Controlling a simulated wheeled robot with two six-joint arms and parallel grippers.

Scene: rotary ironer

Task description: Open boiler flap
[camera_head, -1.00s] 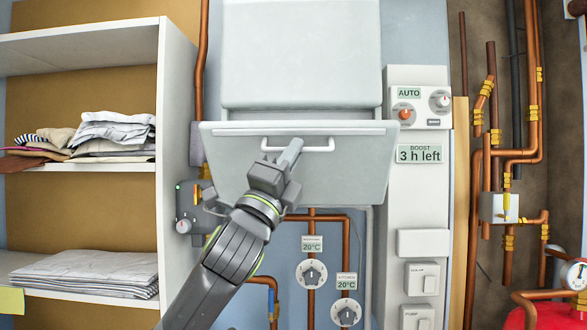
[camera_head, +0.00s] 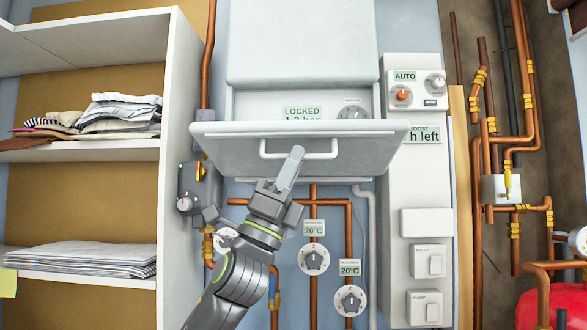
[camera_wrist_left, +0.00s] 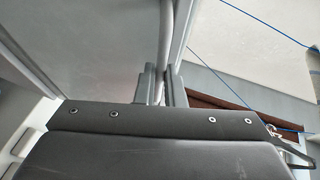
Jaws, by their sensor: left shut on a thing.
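The boiler (camera_head: 302,40) is a white wall unit at the top middle of the head view. Its grey flap (camera_head: 360,150) is tilted open, its top edge out toward me. Behind it show a label reading "LOCKED" (camera_head: 301,112) and a knob (camera_head: 353,112). A white bar handle (camera_head: 325,154) runs across the flap's front. My left gripper (camera_head: 291,167) is shut on the handle; in the left wrist view, the handle bar (camera_wrist_left: 166,38) passes between the fingers (camera_wrist_left: 161,85). My right gripper is out of view.
Shelves with folded laundry (camera_head: 118,112) stand at the left. A control column (camera_head: 415,180) is just right of the flap. Copper pipes (camera_head: 478,200) run at the far right. Two thermostat dials (camera_head: 314,259) (camera_head: 350,300) sit below the flap.

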